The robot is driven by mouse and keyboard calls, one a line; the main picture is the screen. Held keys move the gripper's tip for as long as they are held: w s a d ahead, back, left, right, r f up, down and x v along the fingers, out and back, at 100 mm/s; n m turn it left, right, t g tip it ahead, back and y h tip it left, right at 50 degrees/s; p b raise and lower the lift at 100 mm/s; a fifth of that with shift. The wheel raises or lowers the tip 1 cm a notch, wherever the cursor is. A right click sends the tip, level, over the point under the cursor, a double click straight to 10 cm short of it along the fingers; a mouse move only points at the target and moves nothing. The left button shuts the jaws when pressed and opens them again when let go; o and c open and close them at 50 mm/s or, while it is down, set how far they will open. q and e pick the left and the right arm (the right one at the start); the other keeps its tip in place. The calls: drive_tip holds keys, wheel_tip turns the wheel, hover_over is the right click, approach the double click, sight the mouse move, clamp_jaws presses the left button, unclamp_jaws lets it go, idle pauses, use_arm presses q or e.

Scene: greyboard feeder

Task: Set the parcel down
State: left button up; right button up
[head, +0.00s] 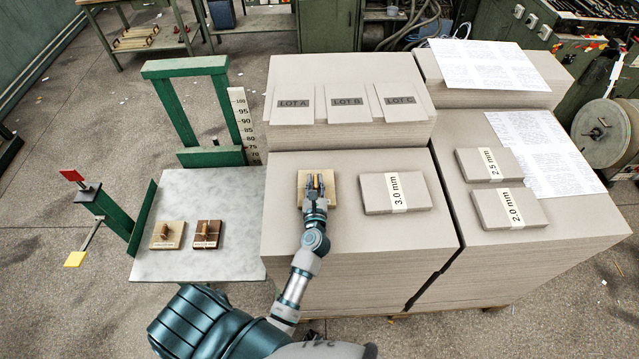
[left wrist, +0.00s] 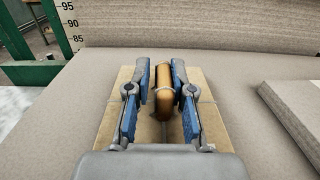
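My left gripper (head: 314,184) is over a pale wooden block (head: 303,196) on the front left greyboard stack. In the left wrist view its two blue fingers (left wrist: 161,72) stand apart on either side of the block's brown handle (left wrist: 164,92). A gap shows on the left of the handle; the right finger is close to it, and contact cannot be told. The flat grey parcel banded "3.0 mm" (head: 376,192) lies on the same stack, right of the block. Parcels banded "2.5 mm" (head: 473,166) and "2.0 mm" (head: 490,210) lie on the right stack. My right gripper is not visible.
A grey table (head: 190,264) at left bears two handled blocks (head: 167,236), (head: 206,235). A green frame with a scale (head: 243,120) stands behind it. Printed sheets (head: 540,150) cover part of the right stack.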

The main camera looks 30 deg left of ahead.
use_arm(q)
drive_tip(key=shift+o, duration=0.4)
drive_tip(key=shift+s+a+f, duration=0.1)
drive_tip(key=shift+a+f, duration=0.1)
drive_tip(key=shift+a, duration=0.4)
drive_tip(key=shift+s+a+f, duration=0.1)
drive_tip(key=shift+a+f, duration=0.1)
drive_tip(key=shift+a, duration=0.4)
drive_tip(key=shift+d+f, duration=0.1)
drive_tip(key=shift+d, duration=0.3)
drive_tip(key=shift+d+r, duration=0.15)
drive_tip(key=shift+r, duration=0.2)
drive_tip(key=v, duration=0.5)
drive_tip(key=shift+d+f+b, duration=0.2)
drive_tip(key=shift+f+b, duration=0.05)
drive_tip(key=shift+b, duration=0.15)
drive_tip(key=v, duration=0.2)
drive_tip(key=b+v, duration=0.1)
drive_tip(key=v, duration=0.3)
drive_tip(key=shift+r, duration=0.3)
drive_tip(key=shift+s+r, duration=0.15)
drive_tip(key=shift+s, duration=0.15)
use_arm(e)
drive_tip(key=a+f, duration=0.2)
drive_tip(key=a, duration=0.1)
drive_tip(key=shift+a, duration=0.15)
use_arm(q)
drive_tip(key=shift+d, duration=0.1)
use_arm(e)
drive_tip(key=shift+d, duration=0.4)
